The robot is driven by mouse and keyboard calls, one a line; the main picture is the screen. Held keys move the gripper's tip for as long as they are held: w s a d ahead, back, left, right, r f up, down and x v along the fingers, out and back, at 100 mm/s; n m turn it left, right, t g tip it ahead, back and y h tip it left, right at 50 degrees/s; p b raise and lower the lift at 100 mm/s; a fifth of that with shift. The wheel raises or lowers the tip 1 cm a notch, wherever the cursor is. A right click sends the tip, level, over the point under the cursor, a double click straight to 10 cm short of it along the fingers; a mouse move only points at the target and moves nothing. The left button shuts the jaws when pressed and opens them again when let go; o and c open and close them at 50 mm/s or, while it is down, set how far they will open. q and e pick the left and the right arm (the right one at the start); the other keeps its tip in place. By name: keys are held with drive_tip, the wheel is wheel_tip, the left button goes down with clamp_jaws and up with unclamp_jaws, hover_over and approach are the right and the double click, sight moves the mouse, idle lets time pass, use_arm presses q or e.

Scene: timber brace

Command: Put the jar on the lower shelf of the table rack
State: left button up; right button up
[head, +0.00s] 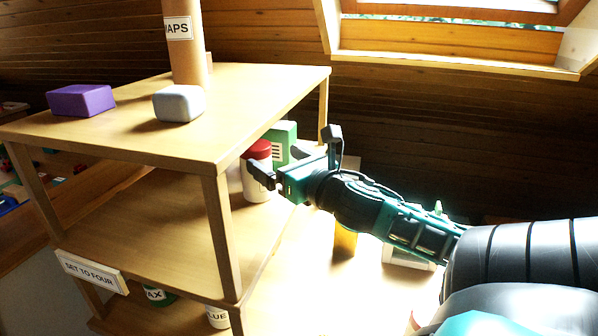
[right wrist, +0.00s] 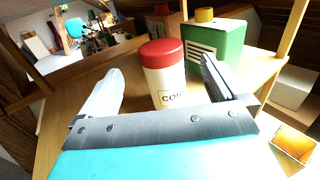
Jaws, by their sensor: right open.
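The jar (head: 258,183) is white with a red lid and a label starting "CO". It stands upright on the board below the top of the wooden rack (head: 140,228), near its right edge. It also shows in the right wrist view (right wrist: 165,75). My right gripper (head: 292,154) is open at that edge, below the top board. In the right wrist view its fingers (right wrist: 161,66) point toward the jar, one on each side; I cannot tell whether either touches it. One finger hides part of the jar in the head view. My left gripper is not in view.
A green canister (right wrist: 215,45) stands close behind the jar, to its right. The top board carries a purple block (head: 81,100), a grey block (head: 179,104) and a tube labelled "APS" (head: 186,55). Posts flank the opening. Containers marked "AX" and "LUE" (head: 217,317) sit lower down.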

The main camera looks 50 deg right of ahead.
drive_tip(key=shift+s+a, duration=0.2)
drive_tip(key=shift+s, duration=0.75)
drive_tip(key=shift+s+a, duration=0.15)
drive_tip(key=shift+s, duration=0.8)
drive_tip(key=shift+s+a, duration=0.2)
drive_tip(key=shift+s, duration=0.75)
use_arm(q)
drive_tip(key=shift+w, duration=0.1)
